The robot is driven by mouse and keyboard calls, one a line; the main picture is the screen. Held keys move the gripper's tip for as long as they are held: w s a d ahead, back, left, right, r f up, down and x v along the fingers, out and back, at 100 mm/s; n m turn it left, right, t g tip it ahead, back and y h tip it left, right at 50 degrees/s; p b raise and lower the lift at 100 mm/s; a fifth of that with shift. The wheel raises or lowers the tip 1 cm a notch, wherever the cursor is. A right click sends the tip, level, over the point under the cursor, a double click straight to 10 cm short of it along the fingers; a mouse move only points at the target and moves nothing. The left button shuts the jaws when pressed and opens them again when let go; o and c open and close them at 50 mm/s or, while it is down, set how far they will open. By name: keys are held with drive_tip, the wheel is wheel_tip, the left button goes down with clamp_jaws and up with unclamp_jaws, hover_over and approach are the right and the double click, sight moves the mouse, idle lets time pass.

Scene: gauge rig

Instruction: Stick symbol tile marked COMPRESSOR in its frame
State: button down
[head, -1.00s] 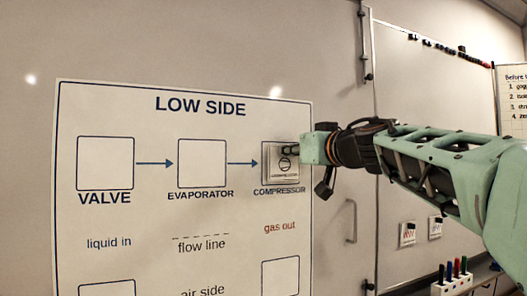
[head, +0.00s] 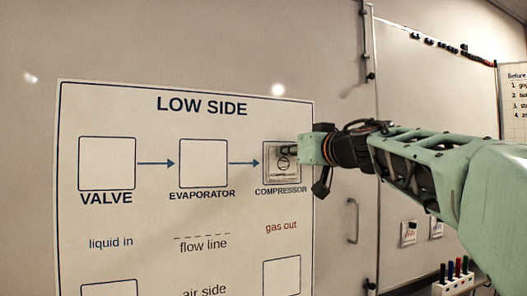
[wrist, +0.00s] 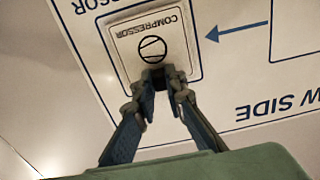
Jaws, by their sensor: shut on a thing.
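The COMPRESSOR symbol tile (head: 282,168) is a pale square with a black circle symbol; its printed word reads upside down in the wrist view (wrist: 147,28). It lies within the outline of the COMPRESSOR frame (head: 264,172) on the LOW SIDE chart, with a narrow margin around it. I cannot tell whether the tile's back touches the chart.
The chart (head: 200,275) hangs on a whiteboard, with empty VALVE (head: 107,163) and EVAPORATOR (head: 203,163) frames to the left. A door handle (head: 353,221) is at its right. Two small tiles (head: 408,234) hang farther right, above a marker holder (head: 455,284).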

drive_tip(key=c, duration=1.3)
unclamp_jaws()
drive_tip(key=shift+s, duration=0.1)
drive_tip(key=shift+p+v, duration=2)
drive_tip(key=shift+v, duration=2.5)
